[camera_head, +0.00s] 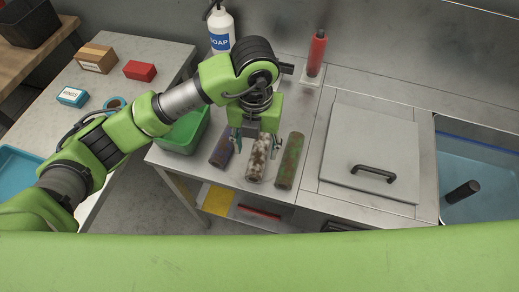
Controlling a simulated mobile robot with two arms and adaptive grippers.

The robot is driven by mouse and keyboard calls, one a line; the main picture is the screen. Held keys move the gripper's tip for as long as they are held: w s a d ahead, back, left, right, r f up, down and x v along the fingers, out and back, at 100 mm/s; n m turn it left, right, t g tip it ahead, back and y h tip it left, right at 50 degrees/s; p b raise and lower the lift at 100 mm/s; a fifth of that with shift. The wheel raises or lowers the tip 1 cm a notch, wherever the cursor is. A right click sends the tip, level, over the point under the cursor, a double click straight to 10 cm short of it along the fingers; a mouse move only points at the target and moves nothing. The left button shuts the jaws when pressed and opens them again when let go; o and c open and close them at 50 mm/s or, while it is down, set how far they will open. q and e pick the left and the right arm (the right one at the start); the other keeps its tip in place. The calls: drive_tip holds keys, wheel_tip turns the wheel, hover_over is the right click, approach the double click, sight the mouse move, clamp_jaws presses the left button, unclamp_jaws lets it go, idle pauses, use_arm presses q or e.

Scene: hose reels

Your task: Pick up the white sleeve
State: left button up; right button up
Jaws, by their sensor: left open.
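The white sleeve (259,160) is a mottled white and brown cylinder lying on the metal counter. It lies between a dark blue-brown sleeve (222,151) on its left and a green-brown sleeve (289,161) on its right. My left gripper (255,143) is open and points down over the far part of the white sleeve. One finger shows left of the sleeve; the other is hard to make out, and contact cannot be told. The right gripper is not in view.
A green bin (185,133) stands left of the sleeves. A soap bottle (221,30) and a red cylinder (316,53) stand behind. A lid with a black handle (374,173) lies right, beside a water basin (480,170). Boxes (96,58) sit on the left table.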

sight(258, 157)
use_arm(q)
drive_tip(key=shift+f, duration=0.95)
drive_tip(key=shift+w+f+p, duration=0.1)
drive_tip(key=shift+f+p, duration=0.4)
drive_tip(key=shift+f, duration=0.1)
drive_tip(key=f, duration=0.1)
drive_tip(key=f+p, duration=0.1)
drive_tip(key=f, duration=0.1)
drive_tip(key=shift+w+d+f, duration=0.1)
drive_tip(key=shift+w+f, duration=0.15)
drive_tip(key=shift+f, duration=0.4)
drive_tip(key=c, duration=1.2)
